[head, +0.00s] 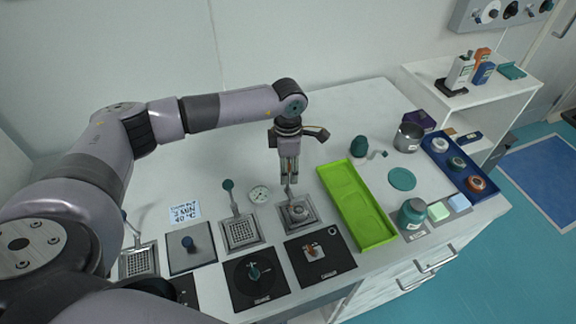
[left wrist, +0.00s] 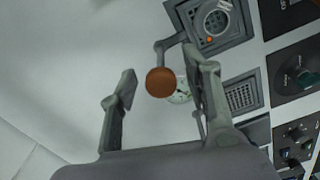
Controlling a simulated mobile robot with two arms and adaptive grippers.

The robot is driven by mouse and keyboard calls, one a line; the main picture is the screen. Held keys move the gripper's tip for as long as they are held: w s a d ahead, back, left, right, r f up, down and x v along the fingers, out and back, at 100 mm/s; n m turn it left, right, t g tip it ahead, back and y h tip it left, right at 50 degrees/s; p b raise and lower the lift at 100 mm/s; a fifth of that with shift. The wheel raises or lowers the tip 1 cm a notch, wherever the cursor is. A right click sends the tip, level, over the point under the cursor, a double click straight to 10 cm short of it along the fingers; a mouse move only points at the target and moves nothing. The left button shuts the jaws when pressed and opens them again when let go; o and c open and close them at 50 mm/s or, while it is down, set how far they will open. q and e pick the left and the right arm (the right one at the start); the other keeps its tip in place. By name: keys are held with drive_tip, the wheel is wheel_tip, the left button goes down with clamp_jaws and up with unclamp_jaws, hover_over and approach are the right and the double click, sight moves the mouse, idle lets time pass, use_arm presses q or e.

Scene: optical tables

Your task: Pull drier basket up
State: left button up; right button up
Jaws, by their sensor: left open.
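The drier basket (left wrist: 217,21) looks like a round mesh basket set in a square grey panel at the top of the left wrist view. The panel (head: 299,216) also shows in the head view, below my left gripper. A lever with a brown round knob (left wrist: 160,84) rises beside the basket. My left gripper (head: 289,178) points down over this lever. In the left wrist view its fingers (left wrist: 165,88) are open, with the knob in the gap between them. I cannot tell whether a finger touches the knob. My right gripper is not in view.
A similar panel with a square grid (head: 240,233) and a green-knobbed lever stands to the left, with a small round dial (head: 259,194) between. A green tray (head: 351,197) lies close on the right. Black control plates (head: 320,256) line the front edge. The table behind is clear.

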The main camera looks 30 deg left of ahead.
use_arm(q)
wheel_tip(320, 180, up, 12)
idle(0.4)
drive_tip(key=shift+f, duration=0.1)
idle(0.4)
